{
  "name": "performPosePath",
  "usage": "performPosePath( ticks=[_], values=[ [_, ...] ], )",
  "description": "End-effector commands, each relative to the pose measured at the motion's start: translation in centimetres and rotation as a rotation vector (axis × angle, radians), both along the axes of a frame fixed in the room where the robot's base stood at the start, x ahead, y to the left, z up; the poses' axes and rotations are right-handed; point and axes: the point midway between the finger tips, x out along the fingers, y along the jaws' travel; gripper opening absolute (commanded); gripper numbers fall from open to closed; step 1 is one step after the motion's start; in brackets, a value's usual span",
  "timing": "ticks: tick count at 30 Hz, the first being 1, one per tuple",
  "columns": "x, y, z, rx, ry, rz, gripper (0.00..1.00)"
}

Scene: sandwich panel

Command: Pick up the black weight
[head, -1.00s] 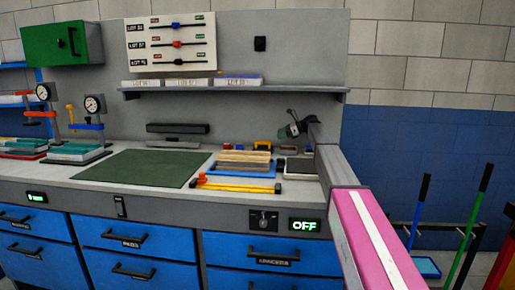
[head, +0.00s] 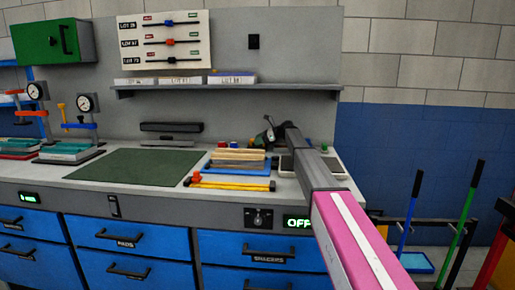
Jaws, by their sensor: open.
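No thing in the head view is clearly marked as the black weight. A long black bar (head: 172,127) stands at the back of the bench, above another flat dark piece; I cannot tell whether it is the weight. My gripper (head: 265,139) is small and partly hidden at the end of my arm, over the back right of the bench, beyond the stacked strips. It is open, and I see nothing held in it. It is well to the right of the black bar and apart from it. My arm hides part of the bench's right end.
A green mat (head: 138,170) lies bare on the bench. A blue tray (head: 222,172) with stacked strips and a yellow bar (head: 232,185) lie right of it. Two gauge presses (head: 86,112) stand left. A shelf (head: 225,90) with boxes hangs above.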

Motion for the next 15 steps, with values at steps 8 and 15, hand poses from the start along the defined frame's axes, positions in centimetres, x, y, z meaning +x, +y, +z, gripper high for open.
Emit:
performPosePath(
  ticks=[8,15],
  values=[
    [0.00,-0.03,0.01,0.000,0.000,0.000,0.38],
    [0.00,0.00,0.24,0.005,-0.001,0.000,0.00]
  ],
)
